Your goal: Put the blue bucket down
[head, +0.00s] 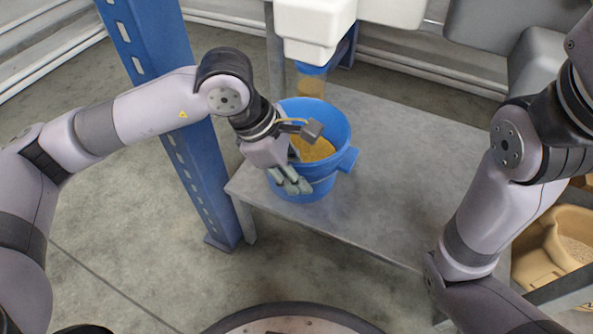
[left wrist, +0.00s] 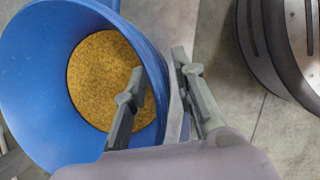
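The blue bucket (head: 335,185) is upright near the front left part of the grey table (head: 400,190), with tan grain (head: 312,150) inside. Whether its base touches the tabletop is unclear. My left gripper (head: 288,172) is at its front left wall. Grain (left wrist: 105,80) shows inside there too. My right arm runs down the right side of the head view; its gripper is out of view.
A white hopper (head: 315,25) with a blue outlet (head: 312,69) hangs behind the bucket. A blue post (head: 195,165) stands left of the table. A tan container (head: 555,245) is at the right. The tabletop right of the bucket is clear.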

